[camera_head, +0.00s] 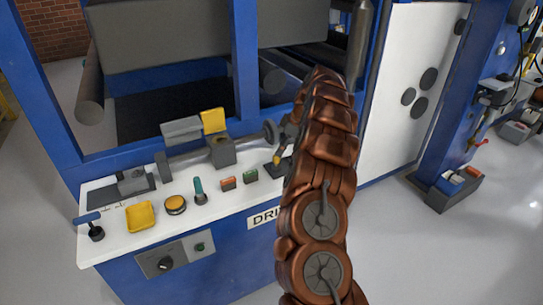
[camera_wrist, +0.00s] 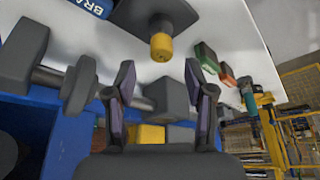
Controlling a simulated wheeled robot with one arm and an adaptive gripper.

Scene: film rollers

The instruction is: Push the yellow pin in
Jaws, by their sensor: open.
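The yellow pin (camera_wrist: 161,46) is a short yellow cylinder with a dark cap, standing out of a dark block (camera_wrist: 155,15) on the white panel top in the wrist view. In the head view its yellow tip (camera_head: 277,159) shows beside my arm, near the panel's right end. My gripper (camera_wrist: 160,68) is open and empty. In the wrist view its two dark fingers point toward the pin, which lies beyond and between the fingertips, apparently apart from them. In the head view my arm hides most of the gripper and part of the dark block.
A grey shaft with a housing (camera_head: 222,152) and a yellow flap (camera_head: 213,121) runs along the back of the panel.

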